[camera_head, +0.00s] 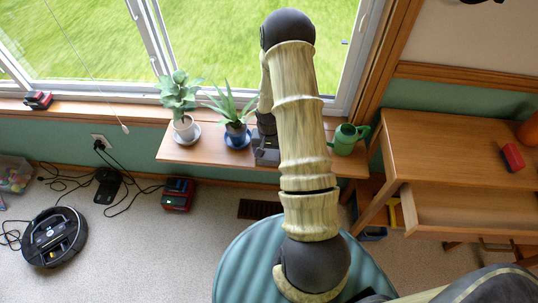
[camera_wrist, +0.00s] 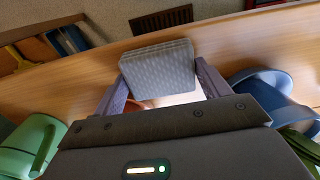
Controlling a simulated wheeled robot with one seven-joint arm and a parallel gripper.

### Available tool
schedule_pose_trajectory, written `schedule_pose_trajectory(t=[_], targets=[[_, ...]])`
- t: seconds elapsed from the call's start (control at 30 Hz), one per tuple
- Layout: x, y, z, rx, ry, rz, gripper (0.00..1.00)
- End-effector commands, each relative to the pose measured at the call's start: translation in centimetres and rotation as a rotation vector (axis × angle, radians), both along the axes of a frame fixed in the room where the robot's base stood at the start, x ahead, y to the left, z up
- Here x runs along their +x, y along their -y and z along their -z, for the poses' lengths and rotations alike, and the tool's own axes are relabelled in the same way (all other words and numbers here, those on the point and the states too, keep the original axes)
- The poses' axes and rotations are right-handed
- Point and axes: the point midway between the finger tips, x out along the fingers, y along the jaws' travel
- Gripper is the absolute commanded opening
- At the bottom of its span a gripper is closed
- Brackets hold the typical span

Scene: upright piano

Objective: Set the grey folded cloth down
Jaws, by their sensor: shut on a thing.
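The grey folded cloth (camera_wrist: 158,66) shows in the wrist view as a thick, patterned stack of layers. My gripper (camera_wrist: 160,78) is shut on it, with one finger at each side. The cloth is over the wooden window shelf (camera_wrist: 265,45), near the edge on the room side. I cannot tell whether it touches the wood. In the head view the shelf (camera_head: 190,153) runs below the window, and my gripper (camera_head: 266,150) is low over its middle, partly behind my arm. The cloth cannot be made out there.
On the shelf, a green watering can (camera_head: 345,139) stands right of my gripper; a plant on a blue saucer (camera_head: 237,139) and a plant in a white pot (camera_head: 185,130) stand left. A wooden desk (camera_head: 440,140) with an open drawer (camera_head: 470,207) is at right.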

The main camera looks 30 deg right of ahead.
Motion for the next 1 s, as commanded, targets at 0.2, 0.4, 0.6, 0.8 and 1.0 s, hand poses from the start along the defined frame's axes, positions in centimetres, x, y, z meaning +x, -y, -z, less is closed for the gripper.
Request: schedule_pose_trajectory(t=[0.2, 0.4, 0.6, 0.8, 1.0], targets=[[0.1, 0.0, -1.3, -0.001, 0.003, 0.001, 0.5], [0.1, 0.0, -4.9, -0.001, 0.005, 0.0, 0.5], [0.1, 0.1, -8.6, -0.001, 0.003, 0.001, 0.5], [0.0, 0.0, -10.0, -0.001, 0.001, 0.001, 0.5], [0.0, 0.0, -10.0, 0.0, 0.0, 0.0, 0.5]])
